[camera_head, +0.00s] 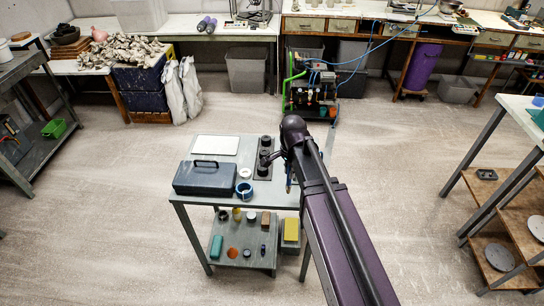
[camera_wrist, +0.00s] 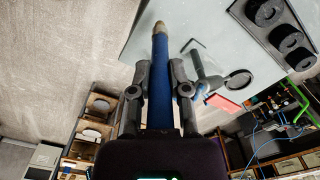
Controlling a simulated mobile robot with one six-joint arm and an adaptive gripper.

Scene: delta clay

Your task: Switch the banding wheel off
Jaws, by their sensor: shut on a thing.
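My gripper (camera_wrist: 158,82) is shut on a slim blue tool (camera_wrist: 160,56) with a tan tip, in the wrist view. The tool points up the picture, its tip over the edge of the pale worktable (camera_wrist: 222,45). In the head view my arm hides most of the gripper, which is over the right part of the worktable (camera_head: 218,197). I cannot make out a banding wheel or its switch for certain. A dark strip with three round black pieces (camera_head: 264,158) is on the table left of the gripper; they also show in the wrist view (camera_wrist: 285,39).
A wooden shelf rack (camera_head: 510,215) stands at right. Floor on the left is clear.

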